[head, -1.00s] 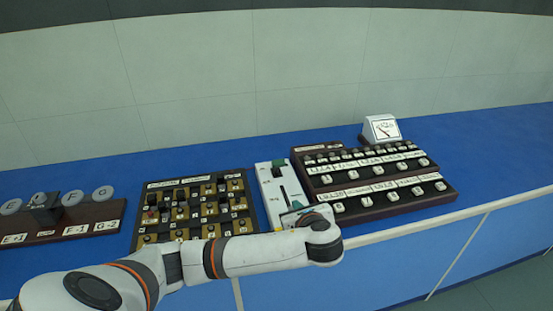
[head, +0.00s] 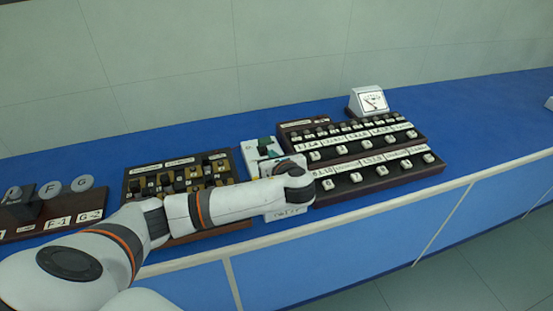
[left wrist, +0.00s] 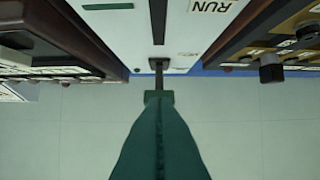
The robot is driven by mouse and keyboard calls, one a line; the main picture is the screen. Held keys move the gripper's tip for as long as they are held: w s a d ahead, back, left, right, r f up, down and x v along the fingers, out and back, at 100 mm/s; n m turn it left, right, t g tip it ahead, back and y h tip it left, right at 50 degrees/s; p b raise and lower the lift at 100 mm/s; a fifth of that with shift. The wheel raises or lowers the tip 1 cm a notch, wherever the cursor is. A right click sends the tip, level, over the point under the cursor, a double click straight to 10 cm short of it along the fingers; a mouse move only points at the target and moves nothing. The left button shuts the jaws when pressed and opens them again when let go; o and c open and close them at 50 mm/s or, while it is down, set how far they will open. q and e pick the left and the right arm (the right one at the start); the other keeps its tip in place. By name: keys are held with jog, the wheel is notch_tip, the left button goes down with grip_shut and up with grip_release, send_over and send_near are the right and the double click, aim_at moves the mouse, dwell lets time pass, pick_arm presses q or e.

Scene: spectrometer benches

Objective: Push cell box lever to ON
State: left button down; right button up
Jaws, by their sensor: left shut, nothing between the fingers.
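The cell box (head: 284,214) is a narrow white box in the middle of the blue bench. Its green-topped lever (head: 264,143) stands at the far end. In the left wrist view the lever's dark stem (left wrist: 160,80) rises at one end of a dark slot in the white face, beside a RUN label. My left gripper (head: 276,158) is over the box, close to the lever, partly hidden by my own wrist. In the left wrist view its green fingers (left wrist: 160,108) are shut and empty, lined up with the stem. I cannot tell whether they touch it. My right gripper is out of view.
A dark switch board (head: 132,183) stands close on the left of the box. A stepped dark panel (head: 400,178) with labelled knobs stands close on the right, a gauge (head: 368,100) behind it. Grey round knobs (head: 82,184) are at far left. Bench space behind is clear.

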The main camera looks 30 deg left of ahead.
aim_at(265, 146)
pick_arm(q)
jog(key=x, duration=0.4)
jog(key=shift+w+a+f, duration=0.1)
jog(key=shift+w+a, duration=0.1)
jog(key=shift+a, duration=0.1)
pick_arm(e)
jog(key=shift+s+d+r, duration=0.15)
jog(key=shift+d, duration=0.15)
